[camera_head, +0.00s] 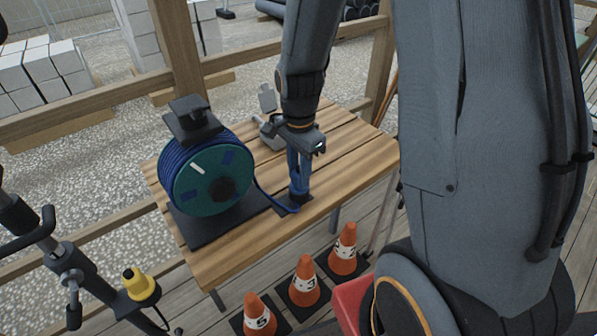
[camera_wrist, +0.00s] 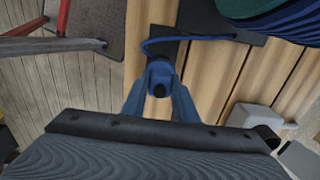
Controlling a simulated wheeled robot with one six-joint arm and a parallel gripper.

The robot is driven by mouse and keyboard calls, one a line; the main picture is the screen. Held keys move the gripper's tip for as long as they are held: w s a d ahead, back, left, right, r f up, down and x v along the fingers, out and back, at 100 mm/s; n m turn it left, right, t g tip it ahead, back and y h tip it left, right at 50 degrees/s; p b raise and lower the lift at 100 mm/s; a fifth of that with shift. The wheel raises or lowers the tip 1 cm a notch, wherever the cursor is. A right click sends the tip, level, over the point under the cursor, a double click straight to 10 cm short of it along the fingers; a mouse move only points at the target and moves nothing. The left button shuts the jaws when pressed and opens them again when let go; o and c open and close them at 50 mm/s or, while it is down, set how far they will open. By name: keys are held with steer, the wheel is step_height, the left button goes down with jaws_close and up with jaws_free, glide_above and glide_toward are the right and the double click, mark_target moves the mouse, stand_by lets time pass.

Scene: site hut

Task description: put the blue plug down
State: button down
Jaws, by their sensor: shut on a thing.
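The blue plug (camera_wrist: 160,72) is between the fingertips of my gripper (camera_wrist: 160,88), which is shut on it. In the head view my gripper (camera_head: 299,182) points down over a small dark pad (camera_head: 284,207) near the front edge of the wooden table (camera_head: 235,245). The plug is low over this pad; I cannot tell whether it touches. A blue cable (camera_head: 263,191) runs from the plug to the cable reel (camera_head: 211,181). In the wrist view the cable (camera_wrist: 205,37) curves over the pad (camera_wrist: 166,52).
The reel stands on a dark base (camera_head: 201,230) left of my gripper. A grey object (camera_head: 271,134) sits on the table behind it. Orange cones (camera_head: 304,281) stand below the front edge. Table boards right of my gripper are clear.

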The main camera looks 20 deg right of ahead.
steer(key=shift+f, duration=0.15)
steer(key=c, duration=1.4)
jaws_free()
step_height(320, 180, up, 12)
steer(key=b, duration=0.2)
steer(key=s+f+n, duration=0.6)
steer(key=s+n, duration=0.3)
steer(key=n, duration=0.5)
steer(key=shift+s+t, duration=0.2)
steer(key=shift+t, duration=0.2)
